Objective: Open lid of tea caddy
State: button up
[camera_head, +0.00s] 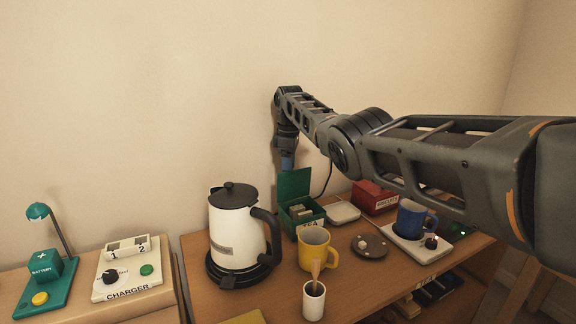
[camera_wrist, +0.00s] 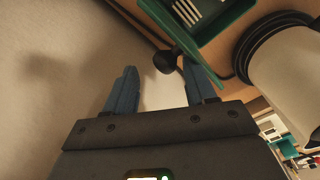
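The green tea caddy (camera_head: 303,218), marked TEA, stands near the wall behind the yellow mug. Its green lid (camera_head: 294,186) stands upright at the back, and pale packets show inside the box. My gripper (camera_head: 287,162) points down just above and behind the lid's top edge; the lid hides its fingertips there. In the wrist view my gripper (camera_wrist: 163,80) has its two blue fingers apart, with nothing held between them. A dark round knob (camera_wrist: 166,60) shows near the fingertips, beside the green caddy (camera_wrist: 222,40). I cannot tell whether a finger touches the lid.
A white kettle (camera_head: 237,235) stands left of the caddy. The yellow mug (camera_head: 314,250) and a small white cup with a spoon (camera_head: 314,302) are in front. A red box (camera_head: 372,197) and blue mug (camera_head: 411,218) are to the right. The wall is close behind.

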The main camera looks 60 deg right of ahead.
aim_at(292, 175)
jog(key=f, duration=0.1)
jog(key=s+f, duration=0.1)
jog(key=f, duration=0.1)
jog(key=shift+s+g, duration=0.25)
jog(key=shift+g, duration=0.05)
jog(key=r, duration=0.9)
jog(key=shift+w, duration=0.4)
jog(key=shift+w+r, duration=0.15)
jog(key=shift+r, duration=0.65)
jog(key=shift+a, duration=0.1)
